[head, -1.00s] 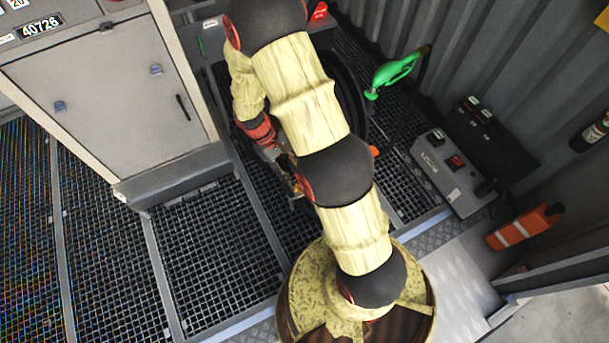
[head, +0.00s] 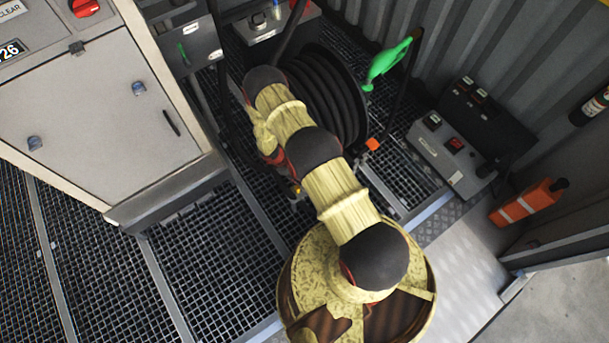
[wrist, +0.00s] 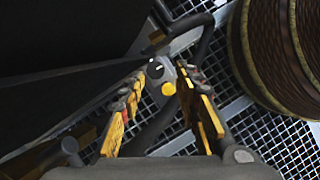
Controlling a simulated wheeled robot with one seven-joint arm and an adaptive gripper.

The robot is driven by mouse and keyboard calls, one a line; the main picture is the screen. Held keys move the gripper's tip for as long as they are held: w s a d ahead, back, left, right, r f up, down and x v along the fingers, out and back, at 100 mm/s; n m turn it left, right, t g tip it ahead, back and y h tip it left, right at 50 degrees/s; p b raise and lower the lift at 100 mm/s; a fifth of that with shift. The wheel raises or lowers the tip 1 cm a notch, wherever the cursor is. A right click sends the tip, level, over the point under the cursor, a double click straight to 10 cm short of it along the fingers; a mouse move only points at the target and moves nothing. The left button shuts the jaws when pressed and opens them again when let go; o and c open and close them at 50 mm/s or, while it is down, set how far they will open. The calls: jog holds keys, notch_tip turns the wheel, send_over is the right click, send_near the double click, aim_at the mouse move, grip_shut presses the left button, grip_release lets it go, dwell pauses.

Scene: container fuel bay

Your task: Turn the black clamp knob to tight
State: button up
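In the wrist view a small dark round knob (wrist: 155,71), which looks like the black clamp knob, sits on a grey metal bracket. A yellow round spot (wrist: 169,88) is just beside it. My gripper (wrist: 162,80) is open, its yellow-padded fingers on either side of the knob's place in the picture, with nothing seen between them. I cannot tell how far the knob is from the fingertips or how it is turned. In the head view my arm hides the gripper and the knob.
A black hose reel (head: 322,95) stands beyond my arm, with a green nozzle (head: 388,64) at its right. A grey cabinet (head: 95,115) is at left, a grey switch box (head: 448,150) and an orange container (head: 525,203) at right. Open grating (head: 205,260) lies between.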

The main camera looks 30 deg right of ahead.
jog(key=shift+n, duration=0.4)
jog(key=b+x, duration=0.1)
jog(key=x, duration=0.1)
jog(key=w+b+x, duration=0.1)
jog(key=x, duration=0.2)
jog(key=b+x, duration=0.1)
jog(key=x, duration=0.2)
jog(key=shift+w+a+f, duration=0.2)
jog(key=shift+a+f, duration=0.05)
jog(key=shift+a, duration=0.1)
jog(key=shift+c, duration=0.8)
grip_shut()
